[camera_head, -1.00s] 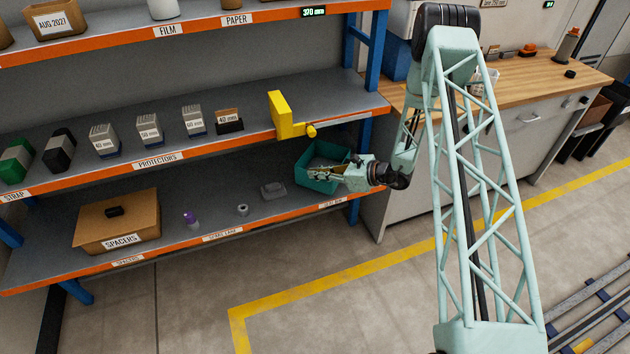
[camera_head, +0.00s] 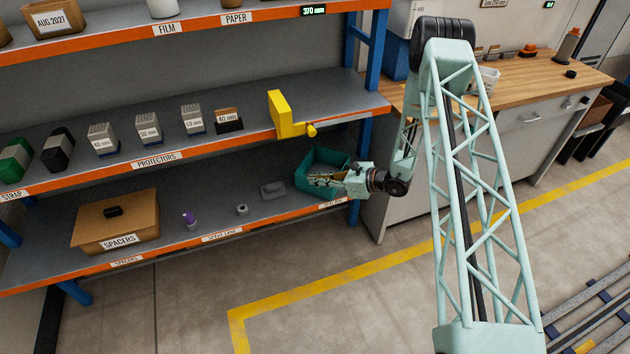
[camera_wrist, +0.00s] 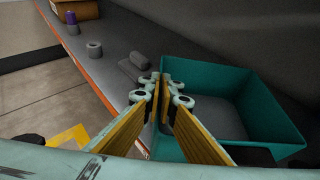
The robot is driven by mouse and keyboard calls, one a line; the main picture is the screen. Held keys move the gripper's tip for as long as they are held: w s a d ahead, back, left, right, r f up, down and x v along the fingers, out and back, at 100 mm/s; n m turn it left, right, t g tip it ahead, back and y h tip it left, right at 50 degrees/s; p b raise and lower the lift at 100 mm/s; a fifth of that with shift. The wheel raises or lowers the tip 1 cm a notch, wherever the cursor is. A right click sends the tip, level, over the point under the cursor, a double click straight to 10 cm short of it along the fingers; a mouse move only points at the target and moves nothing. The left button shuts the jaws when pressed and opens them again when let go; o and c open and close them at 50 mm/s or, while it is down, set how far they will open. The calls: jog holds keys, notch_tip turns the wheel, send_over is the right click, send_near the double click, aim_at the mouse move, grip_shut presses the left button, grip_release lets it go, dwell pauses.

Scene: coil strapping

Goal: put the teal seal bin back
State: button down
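The teal seal bin (camera_head: 306,188) is an open-topped box at the right end of the lower shelf (camera_head: 265,213). In the wrist view the bin (camera_wrist: 270,90) fills the right side, and its inside looks empty. My gripper (camera_head: 316,180) reaches over the bin from the right. In the wrist view my gripper (camera_wrist: 161,80) has one finger on each side of the bin's near wall, with the tips close together on it. It looks shut on that wall. The bin sits at or very near the shelf surface; its contact there is partly hidden.
On the lower shelf, left of the bin, are a grey block (camera_head: 273,190), a small grey roll (camera_head: 242,210), a purple-topped item (camera_head: 189,219) and a spacers box (camera_head: 118,220). A yellow piece (camera_head: 285,117) stands on the shelf above. A blue post (camera_head: 354,211) stands close right.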

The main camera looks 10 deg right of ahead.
jog(key=c, duration=3.4)
grip_release()
jog(key=shift+f, duration=0.15)
jog(key=shift+c, duration=0.2)
jog(key=o, duration=0.5)
jog(key=shift+r, duration=0.2)
jog(key=shift+p+v, duration=0.95)
jog(key=shift+v, duration=5.05)
jog(key=shift+f, duration=0.1)
